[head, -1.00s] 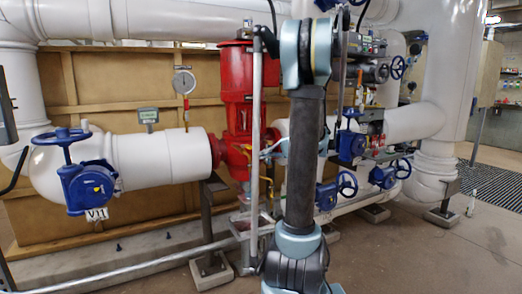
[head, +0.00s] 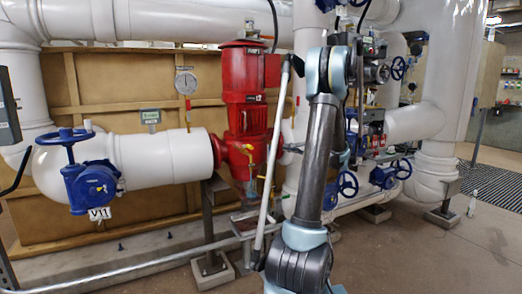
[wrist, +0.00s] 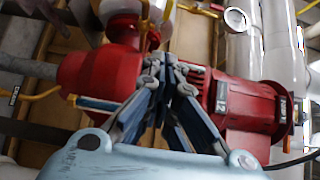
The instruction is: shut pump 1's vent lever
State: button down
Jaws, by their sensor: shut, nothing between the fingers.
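Red pump 1 (head: 244,110) stands upright in the middle of the head view, with thin yellow pipework (head: 250,163) at its lower front. In the wrist view the red pump body (wrist: 95,82) lies sideways behind my fingers. A slim blue bar with a yellow end (wrist: 97,104) shows left of the fingers; it may be the vent lever, but I cannot tell its setting. My gripper (wrist: 165,64) is shut and empty, its fingertips overlapping the pump in view; the gap in depth is unclear. In the head view my arm hides most of the gripper.
A blue handwheel valve (head: 91,182) tagged V11 is on the left white pipe. Blue handwheels (head: 347,184) and small fittings crowd the right side. A gauge (head: 186,82) stands above the white pipe.

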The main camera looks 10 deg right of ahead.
send_near(247, 146)
jog(key=shift+w+a+f, duration=0.1)
jog(key=shift+w+a, duration=0.3)
jog(key=shift+w, duration=0.4)
jog(key=shift+w+a+f, duration=0.1)
jog(key=shift+w+a, duration=0.35)
jog(key=shift+w, duration=0.35)
jog(key=shift+w+a+f, duration=0.1)
jog(key=shift+w+a, duration=0.3)
jog(key=shift+w, duration=0.4)
